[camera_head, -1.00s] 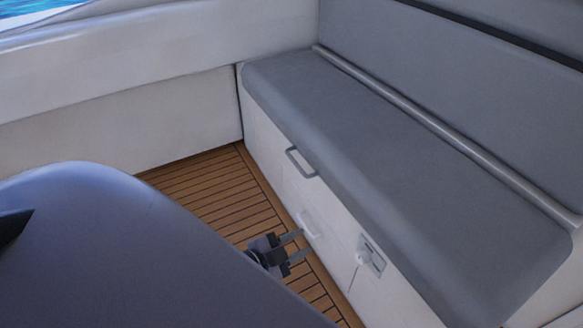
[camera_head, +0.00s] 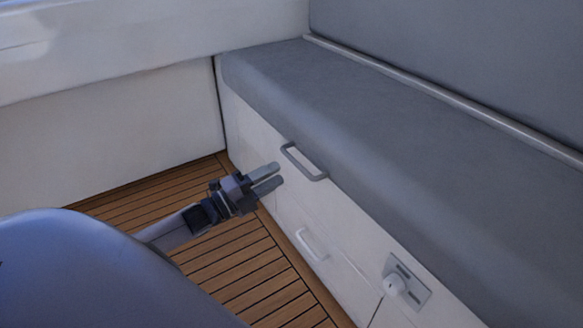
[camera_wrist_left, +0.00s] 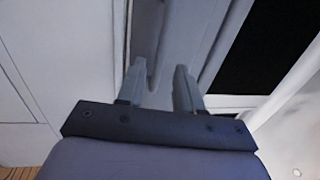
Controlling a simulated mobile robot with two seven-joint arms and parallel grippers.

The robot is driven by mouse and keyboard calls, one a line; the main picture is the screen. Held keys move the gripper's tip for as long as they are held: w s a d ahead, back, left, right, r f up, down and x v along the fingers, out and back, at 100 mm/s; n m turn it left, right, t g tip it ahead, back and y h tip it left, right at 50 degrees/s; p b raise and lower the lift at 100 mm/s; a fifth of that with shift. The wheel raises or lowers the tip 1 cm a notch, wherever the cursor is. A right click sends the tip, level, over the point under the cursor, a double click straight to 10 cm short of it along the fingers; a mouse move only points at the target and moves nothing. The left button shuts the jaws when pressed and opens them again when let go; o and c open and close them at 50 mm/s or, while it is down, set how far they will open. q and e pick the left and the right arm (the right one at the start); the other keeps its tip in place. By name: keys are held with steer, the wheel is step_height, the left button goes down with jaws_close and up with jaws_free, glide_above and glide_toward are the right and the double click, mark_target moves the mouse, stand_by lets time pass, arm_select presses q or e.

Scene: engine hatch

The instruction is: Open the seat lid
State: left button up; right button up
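The seat lid (camera_head: 370,130) is the long grey cushioned bench top, and it lies shut on the white bench base. A grey bar handle (camera_head: 304,165) sits at its front lower edge. My left gripper (camera_head: 279,174) points at the bench front, just left of and slightly below this handle, apparently apart from it. Its two fingers are apart with a gap between them. In the left wrist view my left gripper (camera_wrist_left: 159,66) is also open, in front of pale panels and a grey vertical edge; I cannot tell if that edge is the handle. My right gripper is not in view.
A white handle (camera_head: 312,243) is on the bench front lower down. A white knob on a latch plate (camera_head: 407,282) is at lower right. The wooden slatted floor (camera_head: 240,262) is clear. A white side wall (camera_head: 140,130) meets the bench at left.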

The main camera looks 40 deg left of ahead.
mark_target(295, 160)
arm_select(q)
steer(key=shift+b+x, duration=1.05)
steer(key=shift+x, duration=2.55)
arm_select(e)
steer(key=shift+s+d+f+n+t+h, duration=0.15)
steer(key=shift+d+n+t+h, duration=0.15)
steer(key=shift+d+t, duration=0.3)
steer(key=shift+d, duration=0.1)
arm_select(q)
steer(key=shift+r, duration=0.1)
jaws_close()
